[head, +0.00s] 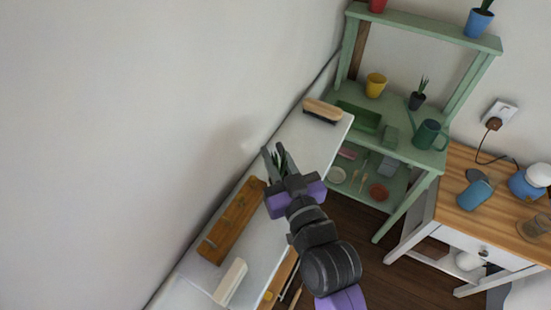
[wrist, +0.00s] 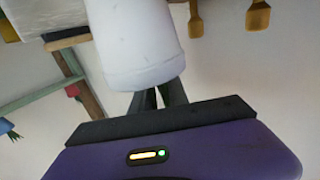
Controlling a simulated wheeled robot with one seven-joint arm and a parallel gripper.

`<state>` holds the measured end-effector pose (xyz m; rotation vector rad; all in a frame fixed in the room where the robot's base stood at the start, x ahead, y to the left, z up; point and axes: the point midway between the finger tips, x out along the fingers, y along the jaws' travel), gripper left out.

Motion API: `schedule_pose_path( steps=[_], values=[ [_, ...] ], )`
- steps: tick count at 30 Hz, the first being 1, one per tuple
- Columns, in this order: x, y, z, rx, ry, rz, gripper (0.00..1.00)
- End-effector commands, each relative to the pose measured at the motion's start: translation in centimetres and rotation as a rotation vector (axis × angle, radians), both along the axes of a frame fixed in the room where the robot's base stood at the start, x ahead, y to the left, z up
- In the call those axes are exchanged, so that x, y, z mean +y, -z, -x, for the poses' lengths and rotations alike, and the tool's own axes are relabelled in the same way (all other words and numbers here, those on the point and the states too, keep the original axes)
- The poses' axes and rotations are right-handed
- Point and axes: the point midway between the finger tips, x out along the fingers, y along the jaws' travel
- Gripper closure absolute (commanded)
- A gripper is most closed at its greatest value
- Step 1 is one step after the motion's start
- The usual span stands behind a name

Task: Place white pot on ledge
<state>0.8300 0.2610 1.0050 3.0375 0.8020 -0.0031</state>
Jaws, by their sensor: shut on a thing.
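The white pot (wrist: 135,45) fills the upper middle of the wrist view, close to the camera, in front of my gripper's fingers. My gripper (head: 273,151) is shut on it. In the head view the gripper is over or beside the long white ledge (head: 310,140) along the wall. Green leaves (head: 279,159) show between the fingers there. The white pot itself cannot be made out in the head view, so its gap to the ledge cannot be told.
A brush (head: 322,111) lies at the ledge's far end. A wooden board (head: 232,219) and a white block (head: 230,282) occupy its near part. Bare ledge shows between brush and gripper. A green shelf unit (head: 440,158) with pots and a wooden-topped table (head: 455,210) stand right.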

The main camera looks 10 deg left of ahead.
Motion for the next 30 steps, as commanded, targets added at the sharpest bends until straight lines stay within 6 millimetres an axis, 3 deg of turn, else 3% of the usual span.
schedule_pose_path(
  steps=[3,15,16,19,30],
  values=[
    [-0.03,1.08,-0.03,-0.002,0.001,-0.001,1.00],
    [-0.05,1.52,-0.04,-0.004,0.001,-0.001,1.00],
    [-0.04,1.59,-0.02,-0.002,0.001,0.000,0.78],
    [-0.05,1.48,-0.03,-0.002,0.001,0.000,0.58],
    [-0.04,1.23,-0.02,-0.002,0.001,0.000,0.58]
  ],
)
